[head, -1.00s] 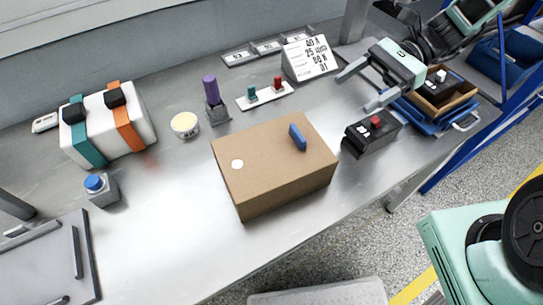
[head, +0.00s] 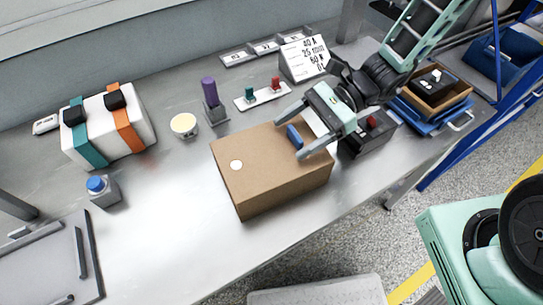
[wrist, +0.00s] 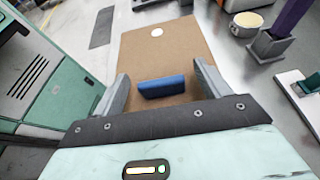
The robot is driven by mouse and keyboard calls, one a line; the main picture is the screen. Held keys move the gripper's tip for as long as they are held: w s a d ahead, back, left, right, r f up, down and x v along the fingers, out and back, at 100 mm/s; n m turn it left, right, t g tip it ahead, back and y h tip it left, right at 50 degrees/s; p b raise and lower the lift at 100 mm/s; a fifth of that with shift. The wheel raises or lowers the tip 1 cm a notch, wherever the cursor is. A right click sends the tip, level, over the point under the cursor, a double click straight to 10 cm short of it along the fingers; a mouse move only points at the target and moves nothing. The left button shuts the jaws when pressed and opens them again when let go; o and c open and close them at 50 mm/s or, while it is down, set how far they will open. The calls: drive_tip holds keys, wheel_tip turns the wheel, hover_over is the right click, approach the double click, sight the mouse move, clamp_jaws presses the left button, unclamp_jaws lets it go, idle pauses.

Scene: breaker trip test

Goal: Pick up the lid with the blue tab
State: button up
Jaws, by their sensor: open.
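The lid (head: 262,160) is the brown top of a box on the steel bench, with a white round spot near its left end. Its blue tab (head: 295,136) stands up near the right end. My gripper (head: 289,132) is open over that end, one finger on each side of the tab. In the wrist view the blue tab (wrist: 165,87) lies between the two fingers (wrist: 160,88), with gaps on both sides. The lid's brown face (wrist: 165,50) stretches out beyond it. I cannot tell how high the fingertips are above the lid.
A black box with a red button (head: 371,123) stands close to the right, partly behind my gripper. A purple-handled post (head: 209,92), a round cup (head: 184,124) and a small switch plate (head: 262,97) stand behind the box.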

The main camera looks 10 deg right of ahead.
drive_tip(key=shift+s+a+f, duration=0.15)
drive_tip(key=shift+a+f, duration=0.05)
drive_tip(key=shift+a, duration=0.1)
drive_tip(key=c, duration=1.3)
drive_tip(key=shift+r, duration=0.1)
drive_tip(key=shift+c, duration=0.2)
